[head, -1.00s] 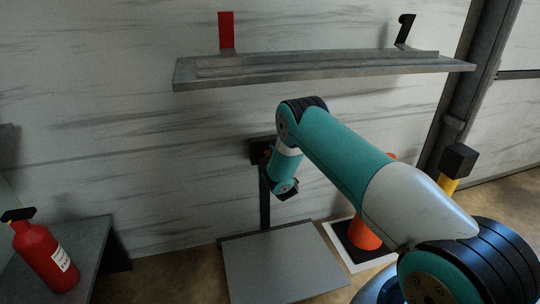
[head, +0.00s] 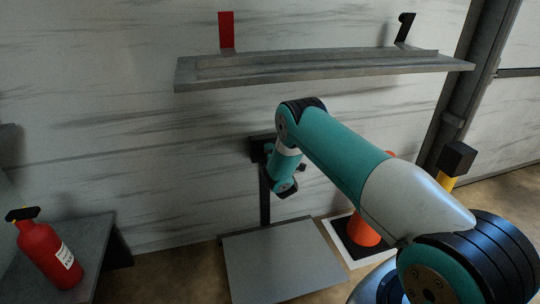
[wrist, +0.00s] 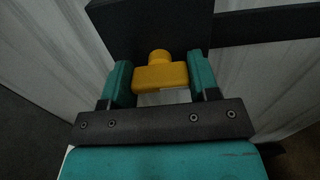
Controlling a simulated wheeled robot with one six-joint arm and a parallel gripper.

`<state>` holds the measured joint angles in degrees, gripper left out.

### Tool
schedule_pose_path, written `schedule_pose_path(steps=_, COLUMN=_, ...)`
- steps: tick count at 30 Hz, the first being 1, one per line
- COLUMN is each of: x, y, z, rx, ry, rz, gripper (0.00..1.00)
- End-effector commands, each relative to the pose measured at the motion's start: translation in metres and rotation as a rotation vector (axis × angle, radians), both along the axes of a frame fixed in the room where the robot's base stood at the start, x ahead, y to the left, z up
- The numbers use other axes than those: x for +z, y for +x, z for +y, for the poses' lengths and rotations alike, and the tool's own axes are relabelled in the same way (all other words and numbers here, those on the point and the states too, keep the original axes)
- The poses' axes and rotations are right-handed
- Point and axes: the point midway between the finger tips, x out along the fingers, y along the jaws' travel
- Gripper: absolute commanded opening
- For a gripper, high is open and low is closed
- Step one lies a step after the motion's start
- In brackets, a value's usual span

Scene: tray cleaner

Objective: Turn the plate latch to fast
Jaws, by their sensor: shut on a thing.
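The plate latch shows in the wrist view as a yellow handle (wrist: 160,76) with a round knob, in front of a dark block (wrist: 150,25). My gripper (wrist: 160,84) has its two teal fingers on either side of the handle and is shut on it. In the head view my gripper (head: 270,158) is at the dark block (head: 257,147) on top of a black post (head: 265,205). The yellow handle is hidden there by my own arm. A flat grey plate (head: 285,265) lies low at the foot of the post.
A grey shelf (head: 320,70) with a red upright piece (head: 226,30) and a black hook (head: 404,28) is on the wall above. A red bottle (head: 48,255) stands on a side table (head: 95,245) at left. An orange cone (head: 362,232) is at right.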

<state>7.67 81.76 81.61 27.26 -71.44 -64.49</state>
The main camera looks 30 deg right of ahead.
Motion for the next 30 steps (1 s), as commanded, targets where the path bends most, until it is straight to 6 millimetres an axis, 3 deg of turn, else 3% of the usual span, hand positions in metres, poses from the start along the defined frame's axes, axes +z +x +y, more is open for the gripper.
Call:
schedule_pose_path(steps=12, x=-0.0007, y=-0.0004, z=-0.0004, rx=-0.001, ry=-0.009, rz=0.004, gripper=0.32)
schedule_pose_path(steps=13, x=-0.0007, y=-0.0004, z=-0.0004, rx=-0.001, ry=-0.009, rz=0.004, gripper=0.62)
schedule_pose_path(steps=15, x=-0.0006, y=-0.0004, z=-0.0003, rx=-0.001, ry=-0.008, rz=0.003, gripper=0.78)
schedule_pose_path(steps=16, x=-0.0006, y=-0.0004, z=-0.0002, rx=-0.001, ry=-0.008, rz=0.003, gripper=0.81)
schedule_pose_path(steps=30, x=-0.0020, y=-0.0091, z=0.0029, rx=-0.002, ry=-0.006, rz=0.006, gripper=0.81)
